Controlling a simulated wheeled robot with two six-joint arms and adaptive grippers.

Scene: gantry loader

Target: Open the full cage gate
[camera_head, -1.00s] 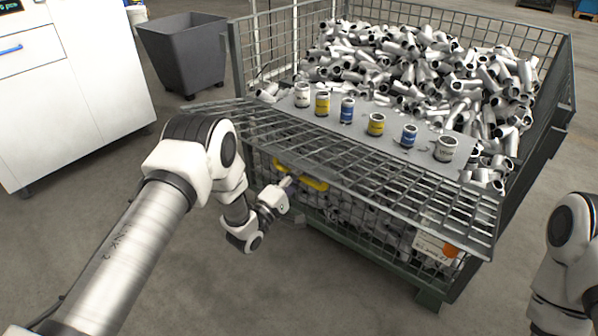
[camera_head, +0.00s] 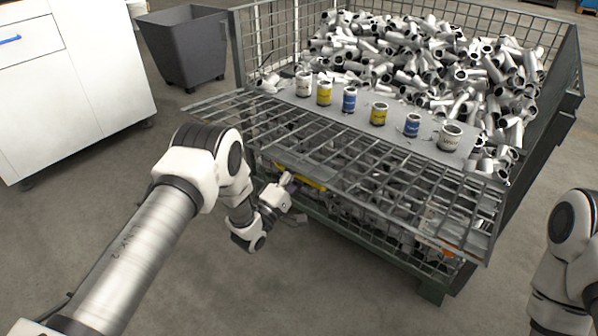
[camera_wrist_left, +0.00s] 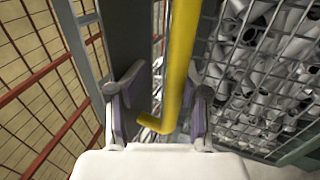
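The full cage (camera_head: 235,55) is a wire-mesh box heaped with metal tube pieces. A mesh gate panel (camera_head: 345,170) on its near side sticks outward and slopes down to the front right. A yellow handle (camera_head: 312,184) is partly hidden below this mesh. My left gripper (camera_head: 289,180) is at the handle's left end. In the left wrist view the yellow bar (camera_wrist_left: 182,65) passes between the two fingers (camera_wrist_left: 162,105), with a visible gap at the left finger, so the gripper looks open around it. My right gripper is outside the frames.
Several small cans (camera_head: 379,114) stand on a grey sheet (camera_head: 340,118) in the cage. A dark bin (camera_head: 185,48) stands behind left. A white cabinet (camera_head: 70,90) stands at left. The grey floor (camera_head: 390,310) in front is clear. My right arm shows at the right edge.

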